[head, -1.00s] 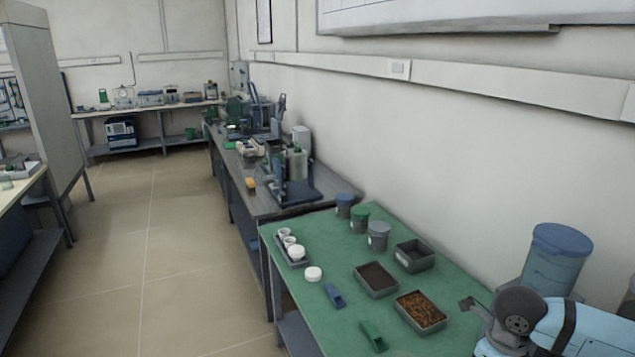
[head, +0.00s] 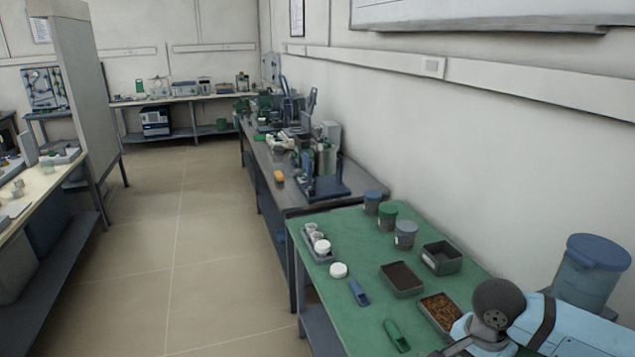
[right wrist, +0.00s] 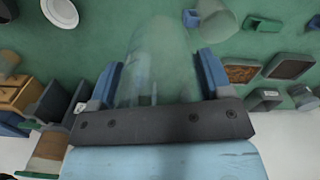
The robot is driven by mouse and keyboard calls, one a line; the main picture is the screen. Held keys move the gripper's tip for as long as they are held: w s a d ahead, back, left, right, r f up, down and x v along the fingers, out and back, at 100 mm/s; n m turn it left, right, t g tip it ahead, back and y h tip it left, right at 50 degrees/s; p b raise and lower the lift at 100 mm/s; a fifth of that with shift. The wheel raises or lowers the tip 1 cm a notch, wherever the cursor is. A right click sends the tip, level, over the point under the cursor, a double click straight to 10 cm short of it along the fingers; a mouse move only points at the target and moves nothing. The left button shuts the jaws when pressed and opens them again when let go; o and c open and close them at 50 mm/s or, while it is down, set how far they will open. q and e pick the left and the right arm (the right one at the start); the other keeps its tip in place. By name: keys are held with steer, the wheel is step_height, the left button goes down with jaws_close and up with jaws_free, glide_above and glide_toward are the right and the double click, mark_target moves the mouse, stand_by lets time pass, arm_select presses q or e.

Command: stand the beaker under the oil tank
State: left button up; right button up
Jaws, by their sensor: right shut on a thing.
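My right gripper (right wrist: 160,75) is shut on the beaker (right wrist: 155,50), a clear greenish glass vessel between its two blue fingers in the right wrist view. In the head view my right arm comes in at the lower right over the green table, and the beaker cannot be made out there. A grey metal cylinder on a dark stand (head: 325,160), on the bench beyond the green table, may be the oil tank; I cannot tell for sure. My left gripper is not in view.
The green table (head: 330,285) holds grey trays (head: 402,278), lidded tubs (head: 405,233), white pots and scoops. A large blue-lidded bin (head: 592,270) stands by the wall at right. The grey bench (head: 265,185) is crowded. The floor aisle (head: 190,250) at left is clear.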

steer(key=n, duration=0.2)
steer(key=a+n, duration=0.1)
steer(key=a+r+n, duration=0.1)
steer(key=n, duration=0.1)
steer(key=shift+w+a+r+n, duration=0.1)
steer(key=shift+w+a+n, duration=0.15)
steer(key=shift+w+n, duration=0.05)
steer(key=n, duration=0.2)
steer(key=a+n, duration=0.1)
steer(key=n, duration=0.1)
steer(key=a+r+n+p, duration=0.1)
steer(key=n, duration=0.1)
steer(key=shift+w+a, duration=0.25)
steer(key=shift+w+r, duration=0.1)
